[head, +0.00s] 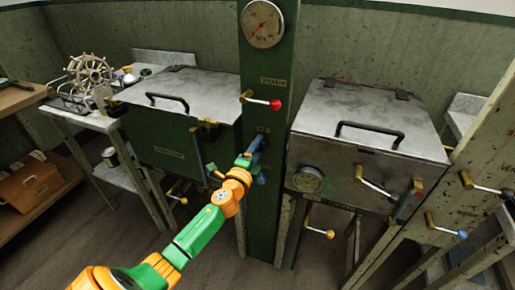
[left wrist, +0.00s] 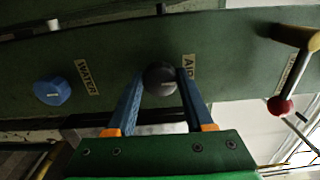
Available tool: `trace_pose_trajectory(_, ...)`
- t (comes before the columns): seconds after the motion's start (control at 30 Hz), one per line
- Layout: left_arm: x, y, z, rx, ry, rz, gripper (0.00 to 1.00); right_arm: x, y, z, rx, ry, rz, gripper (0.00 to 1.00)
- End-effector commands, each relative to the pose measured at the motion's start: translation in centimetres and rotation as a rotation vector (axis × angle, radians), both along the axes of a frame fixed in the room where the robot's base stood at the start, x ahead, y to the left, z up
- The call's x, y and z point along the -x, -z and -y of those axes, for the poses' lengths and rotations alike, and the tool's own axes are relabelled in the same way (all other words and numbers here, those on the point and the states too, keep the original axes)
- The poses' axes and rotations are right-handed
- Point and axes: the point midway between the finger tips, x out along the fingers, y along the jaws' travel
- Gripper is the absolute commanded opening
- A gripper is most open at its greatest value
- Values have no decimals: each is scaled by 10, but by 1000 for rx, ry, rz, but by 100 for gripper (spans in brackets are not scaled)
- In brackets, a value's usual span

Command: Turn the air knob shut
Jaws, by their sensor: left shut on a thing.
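The air knob (left wrist: 160,78) is round and black, on a green post (head: 262,215) beside a label reading AIR (left wrist: 189,67). In the left wrist view, the two blue fingers of my left gripper (left wrist: 162,88) stand on either side of the knob and are shut on it. The knob's turn position cannot be read. My right gripper is in neither view.
A blue water knob (left wrist: 52,91) sits on the same post. A red-tipped lever (head: 275,104) and a dial gauge (head: 263,24) are above. Lidded metal basins stand at left (head: 185,88) and right (head: 365,115). Shelves (head: 20,98) are far left.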

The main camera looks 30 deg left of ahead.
Motion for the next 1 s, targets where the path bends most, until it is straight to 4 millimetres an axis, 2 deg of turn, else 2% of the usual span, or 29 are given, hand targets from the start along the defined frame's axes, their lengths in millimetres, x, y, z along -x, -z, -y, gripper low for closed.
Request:
trace_pose_trajectory(0.33, 1, 3, 1, -2, 1, -7, 0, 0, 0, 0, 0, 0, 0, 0)
trace_pose_trajectory(0.37, 1, 3, 1, -2, 1, -7, 57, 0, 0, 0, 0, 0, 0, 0)
trace_pose_trajectory(0.43, 0, 3, 1, -2, 1, -6, 76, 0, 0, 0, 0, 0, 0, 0)
trace_pose_trajectory(0.47, 0, 3, 1, -2, 1, -6, 82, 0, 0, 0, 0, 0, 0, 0)
trace_pose_trajectory(0.77, 2, 1, 1, -1, 1, -2, 82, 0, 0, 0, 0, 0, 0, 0)
trace_pose_trajectory(0.87, 13, 1, 4, -1, 2, -3, 82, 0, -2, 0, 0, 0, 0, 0)
trace_pose_trajectory(1.0, 40, 2, 10, -1, 3, -5, 82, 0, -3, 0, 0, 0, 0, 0)
